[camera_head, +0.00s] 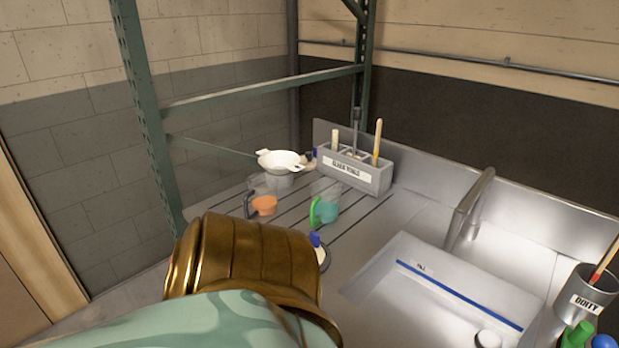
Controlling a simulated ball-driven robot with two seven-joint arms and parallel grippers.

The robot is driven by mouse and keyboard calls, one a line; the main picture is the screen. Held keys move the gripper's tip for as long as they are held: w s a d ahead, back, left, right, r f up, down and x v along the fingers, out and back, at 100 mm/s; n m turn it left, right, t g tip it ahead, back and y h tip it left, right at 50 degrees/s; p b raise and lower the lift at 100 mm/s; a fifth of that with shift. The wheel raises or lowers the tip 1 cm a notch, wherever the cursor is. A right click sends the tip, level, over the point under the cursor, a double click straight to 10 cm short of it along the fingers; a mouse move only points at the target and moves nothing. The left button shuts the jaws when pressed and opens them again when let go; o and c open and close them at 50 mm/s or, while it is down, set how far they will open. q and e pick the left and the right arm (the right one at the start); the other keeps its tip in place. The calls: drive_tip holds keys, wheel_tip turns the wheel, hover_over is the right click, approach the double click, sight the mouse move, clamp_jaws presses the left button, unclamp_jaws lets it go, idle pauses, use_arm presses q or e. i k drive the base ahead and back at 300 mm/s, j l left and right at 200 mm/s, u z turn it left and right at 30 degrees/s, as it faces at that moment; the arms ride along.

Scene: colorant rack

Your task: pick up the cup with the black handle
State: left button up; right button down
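An orange cup-like vessel (264,206) stands on the grooved metal drainboard, left of the middle, with a dark handle on its left side. A teal vessel with a bright green handle (325,211) stands to its right. A small white item with a blue top and a dark curved edge (320,252) is nearer; my arm partly hides it, and I cannot tell what it is. A bronze and mint-green link of mine fills the lower left foreground. No fingertips of either gripper show.
A white two-handled strainer (281,161) sits at the back left on clear ware. A grey labelled box (355,170) holds brushes. A sink (440,295) with a faucet (470,208) lies right. A "DUTY" pot (586,298) stands far right. Green metal posts rise behind left.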

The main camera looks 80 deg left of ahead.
sight(259, 199)
drive_tip(key=u, duration=2.8)
drive_tip(key=k+j+u, duration=0.1)
drive_tip(key=j+u, duration=0.3)
drive_tip(key=j, duration=0.45)
